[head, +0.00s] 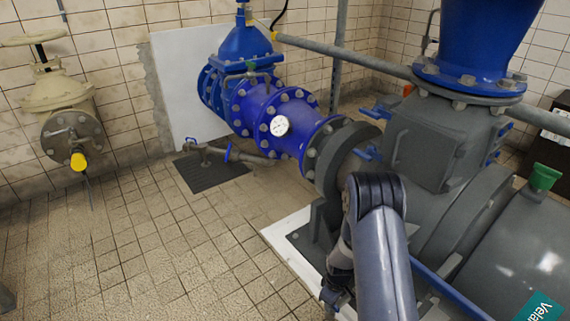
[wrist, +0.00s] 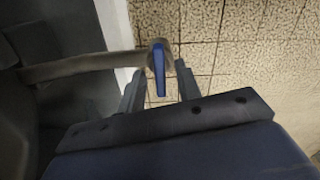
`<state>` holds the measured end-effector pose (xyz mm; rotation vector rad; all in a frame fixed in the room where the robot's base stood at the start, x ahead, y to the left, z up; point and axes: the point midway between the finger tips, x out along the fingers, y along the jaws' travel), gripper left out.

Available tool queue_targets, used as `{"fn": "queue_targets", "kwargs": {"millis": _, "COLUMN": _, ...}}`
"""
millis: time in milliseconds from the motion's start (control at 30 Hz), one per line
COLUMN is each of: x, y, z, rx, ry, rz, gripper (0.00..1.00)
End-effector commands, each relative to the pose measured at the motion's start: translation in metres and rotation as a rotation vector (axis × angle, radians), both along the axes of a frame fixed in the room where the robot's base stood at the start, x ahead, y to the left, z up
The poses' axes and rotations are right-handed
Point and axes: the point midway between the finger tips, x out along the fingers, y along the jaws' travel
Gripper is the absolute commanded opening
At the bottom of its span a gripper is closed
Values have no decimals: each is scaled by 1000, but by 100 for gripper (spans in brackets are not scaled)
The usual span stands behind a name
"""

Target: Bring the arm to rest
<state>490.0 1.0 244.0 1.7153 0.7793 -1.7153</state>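My arm (head: 378,240) reaches down in front of the grey pump in the head view, bent at a dark joint. My gripper (wrist: 159,70) shows in the wrist view with its two fingers spread apart. A blue lever handle (wrist: 158,68) on the end of a grey pipe (wrist: 85,67) lies between or just beyond the fingers. Gaps show on both sides of the lever, and neither finger visibly touches it. In the head view the fingers and this lever cannot be made out clearly around my arm.
The grey pump casing (head: 433,150) and blue flanged pipe (head: 270,115) stand close by. A white plinth edge (head: 285,238) lies below. A cream valve (head: 62,95) is at the left wall. The tiled floor (head: 150,250) at left is mostly clear.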

Motion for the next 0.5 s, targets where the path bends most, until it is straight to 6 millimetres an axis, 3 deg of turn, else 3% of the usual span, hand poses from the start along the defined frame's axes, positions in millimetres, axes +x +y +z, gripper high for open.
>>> {"fn": "queue_targets", "kwargs": {"millis": 500, "x": 0, "y": 0, "z": 1, "rx": 0, "ry": 0, "rz": 423, "gripper": 33}}
